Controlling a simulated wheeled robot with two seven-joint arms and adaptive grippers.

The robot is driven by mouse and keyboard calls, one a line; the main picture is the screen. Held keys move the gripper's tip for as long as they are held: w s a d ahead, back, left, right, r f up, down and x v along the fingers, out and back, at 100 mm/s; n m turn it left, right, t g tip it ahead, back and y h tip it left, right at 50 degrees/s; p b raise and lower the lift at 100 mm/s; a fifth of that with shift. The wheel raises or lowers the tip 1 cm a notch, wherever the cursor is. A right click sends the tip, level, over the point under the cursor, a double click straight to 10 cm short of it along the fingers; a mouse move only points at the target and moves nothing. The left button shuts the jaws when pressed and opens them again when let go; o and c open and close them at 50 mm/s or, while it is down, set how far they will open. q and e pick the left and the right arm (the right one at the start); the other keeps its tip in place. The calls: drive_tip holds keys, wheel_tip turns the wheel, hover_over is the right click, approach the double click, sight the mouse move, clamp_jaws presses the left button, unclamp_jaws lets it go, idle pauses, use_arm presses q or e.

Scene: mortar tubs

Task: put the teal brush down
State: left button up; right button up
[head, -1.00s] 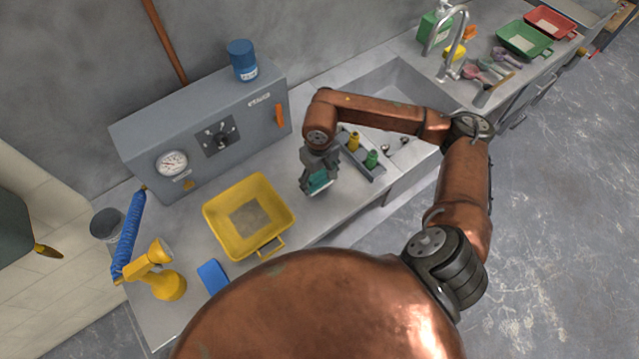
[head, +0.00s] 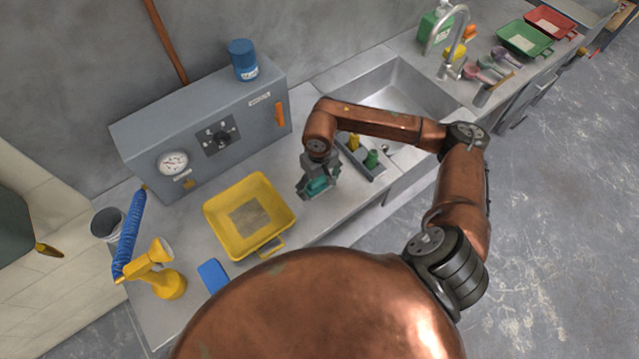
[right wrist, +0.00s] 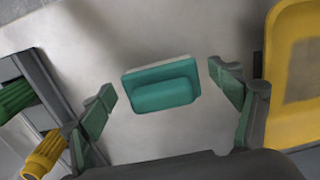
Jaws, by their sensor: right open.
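The teal brush (right wrist: 161,87), a block with a rounded teal grip and a pale edge, lies on the grey counter in the right wrist view. It also shows in the head view (head: 318,186), partly hidden by my right gripper (head: 317,190). In the right wrist view the fingers of my right gripper (right wrist: 163,95) are open, one on each side of the brush, with a visible gap to it on both sides. My left gripper is in neither view.
A yellow tub (head: 278,243) stands left of the gripper in the head view. A grey caddy (head: 372,174) with yellow- and green-handled items is close on the right, before the sink (head: 402,92). Bare counter surrounds the brush.

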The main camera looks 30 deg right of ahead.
sight(319, 182)
drive_tip(key=shift+r, duration=0.1)
drive_tip(key=shift+r+p, duration=0.2)
drive_tip(key=shift+p, duration=0.1)
wheel_tip(319, 182, up, 12)
drive_tip(key=b, duration=0.1)
drive_tip(key=shift+s+f, duration=0.1)
drive_tip(key=shift+f, duration=0.1)
idle(0.5)
